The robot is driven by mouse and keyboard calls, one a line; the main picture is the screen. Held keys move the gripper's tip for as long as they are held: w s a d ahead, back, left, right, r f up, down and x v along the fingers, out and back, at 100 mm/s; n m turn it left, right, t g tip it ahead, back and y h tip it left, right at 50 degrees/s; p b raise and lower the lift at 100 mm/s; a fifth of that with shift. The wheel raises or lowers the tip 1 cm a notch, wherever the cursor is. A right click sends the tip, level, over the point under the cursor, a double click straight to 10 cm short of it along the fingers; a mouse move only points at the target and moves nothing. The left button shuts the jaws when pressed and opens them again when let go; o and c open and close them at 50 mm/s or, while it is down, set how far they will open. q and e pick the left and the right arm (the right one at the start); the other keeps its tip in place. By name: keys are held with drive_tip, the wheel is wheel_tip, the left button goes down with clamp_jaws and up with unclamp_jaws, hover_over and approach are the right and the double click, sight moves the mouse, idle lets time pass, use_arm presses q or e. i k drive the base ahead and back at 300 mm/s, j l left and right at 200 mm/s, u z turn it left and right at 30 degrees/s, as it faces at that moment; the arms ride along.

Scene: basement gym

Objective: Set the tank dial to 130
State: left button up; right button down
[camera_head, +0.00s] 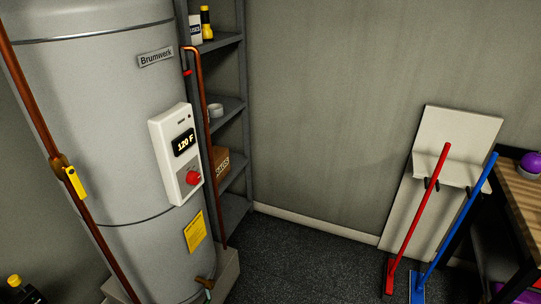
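The tank (95,120) is a tall grey cylinder at the left with a "Brumwerk" label. A white control box (163,143) is fixed to its front. Its dark display (184,142) reads 120 F. The red dial (194,178) sits below the display on the same box, and nothing covers it. Neither of my grippers shows in the head view.
Copper pipes run beside the tank; the left one (40,120) carries a yellow valve handle (75,182). Dark shelves (222,110) stand behind. Red (420,210) and blue (455,225) poles lean at the right near a wooden table (520,191). The middle floor (300,262) is clear.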

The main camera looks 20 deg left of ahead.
sight(193, 178)
drive_tip(key=i+u, duration=0.2)
drive_tip(key=i, duration=0.2)
drive_tip(key=i+l+u, duration=0.15)
drive_tip(key=i, duration=0.25)
drive_tip(key=i+l+u, duration=0.2)
drive_tip(key=i, duration=0.2)
